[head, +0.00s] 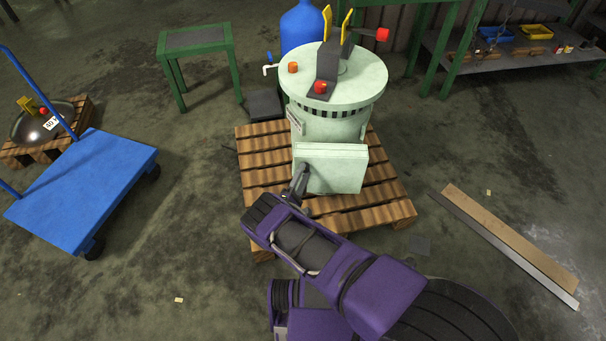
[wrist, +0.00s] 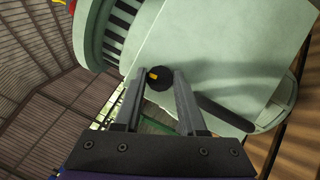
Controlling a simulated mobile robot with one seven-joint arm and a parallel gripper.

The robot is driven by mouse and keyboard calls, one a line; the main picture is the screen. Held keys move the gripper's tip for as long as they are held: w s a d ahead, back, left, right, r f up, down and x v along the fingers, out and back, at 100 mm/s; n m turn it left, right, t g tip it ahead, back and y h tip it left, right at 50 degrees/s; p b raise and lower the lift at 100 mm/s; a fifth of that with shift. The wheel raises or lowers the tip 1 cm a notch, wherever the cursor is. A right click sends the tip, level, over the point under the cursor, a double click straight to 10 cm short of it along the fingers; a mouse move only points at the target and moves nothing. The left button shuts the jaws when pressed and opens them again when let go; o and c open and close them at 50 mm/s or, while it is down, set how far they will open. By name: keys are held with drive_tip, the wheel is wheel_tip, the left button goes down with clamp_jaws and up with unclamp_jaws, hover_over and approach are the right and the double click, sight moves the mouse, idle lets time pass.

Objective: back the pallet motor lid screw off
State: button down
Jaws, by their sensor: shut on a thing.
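The motor (head: 330,120), a pale green upright drum, stands on a wooden pallet (head: 385,200). A pale green box-shaped lid (head: 338,168) sits on its near side; its face also fills much of the wrist view (wrist: 235,50). The lid screw (wrist: 158,78) is a round black knob with a yellow mark, in front of the pale green surface in the wrist view. My gripper (head: 302,172) is at the lower left of the lid. In the wrist view my gripper's fingers (wrist: 160,75) are shut on the screw, one on each side. The screw is hidden in the head view.
A blue cart (head: 85,185) stands at left, near a small pallet with a metal dome (head: 42,125). A green stool (head: 195,42) and a blue cylinder (head: 302,27) are behind. Planks (head: 510,235) lie on the floor at right. Floor between is mostly clear.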

drive_tip(key=shift+c, duration=2.3)
unclamp_jaws()
drive_tip(key=v, duration=1.7)
drive_tip(key=shift+s, duration=0.15)
drive_tip(key=shift+a, duration=0.1)
